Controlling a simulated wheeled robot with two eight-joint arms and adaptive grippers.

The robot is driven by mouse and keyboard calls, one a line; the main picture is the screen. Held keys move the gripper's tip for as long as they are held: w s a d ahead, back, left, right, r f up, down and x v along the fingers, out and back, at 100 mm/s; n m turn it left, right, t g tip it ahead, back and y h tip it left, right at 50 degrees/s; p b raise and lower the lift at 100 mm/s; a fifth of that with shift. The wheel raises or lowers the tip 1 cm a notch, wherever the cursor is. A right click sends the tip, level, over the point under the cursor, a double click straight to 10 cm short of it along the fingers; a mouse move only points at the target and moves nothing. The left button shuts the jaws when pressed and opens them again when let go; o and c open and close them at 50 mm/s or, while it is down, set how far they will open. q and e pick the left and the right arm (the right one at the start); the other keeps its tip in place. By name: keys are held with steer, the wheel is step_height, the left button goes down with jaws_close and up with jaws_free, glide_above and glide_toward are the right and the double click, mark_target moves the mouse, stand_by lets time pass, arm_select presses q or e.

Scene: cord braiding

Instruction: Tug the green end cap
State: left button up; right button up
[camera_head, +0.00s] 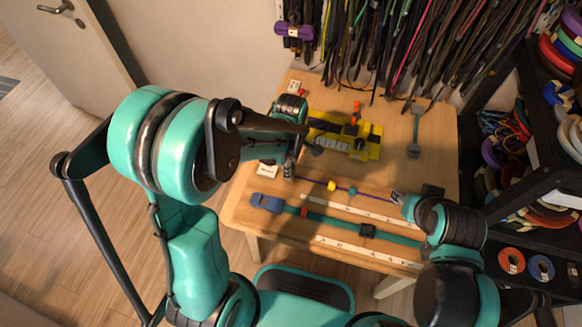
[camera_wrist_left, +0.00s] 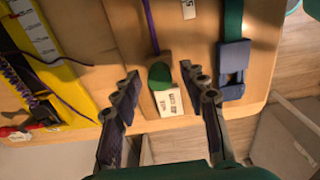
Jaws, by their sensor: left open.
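The green end cap (camera_wrist_left: 160,75) is on the near end of a purple cord (camera_wrist_left: 152,25) in the left wrist view. My left gripper (camera_wrist_left: 163,82) is open, with one finger on each side of the cap and clear space between. In the head view the left gripper (camera_head: 289,168) is over the table's left part, and the cap is hidden there. The purple cord (camera_head: 312,181) runs right past a yellow bead (camera_head: 331,186) and a bluish-green bead (camera_head: 352,191). My right gripper (camera_head: 399,199) is at the cord's right end; its finger gap is unclear.
A teal strap with a blue buckle (camera_head: 267,203) lies parallel, close to the left gripper's right finger in the wrist view. A yellow tool (camera_head: 345,137) lies behind. A white label (camera_wrist_left: 169,103) is by the cap. The wooden table (camera_head: 437,150) has bare room at the back right.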

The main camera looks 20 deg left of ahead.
arm_select(q)
steer(key=c, duration=0.8)
steer(key=shift+c, duration=0.2)
steer(key=shift+f, duration=0.1)
jaws_close()
steer(key=o, duration=1.3)
jaws_free()
steer(key=shift+c, duration=0.2)
steer(key=shift+r+p, duration=2.2)
steer(key=shift+r, duration=0.85)
steer(key=shift+f, duration=0.1)
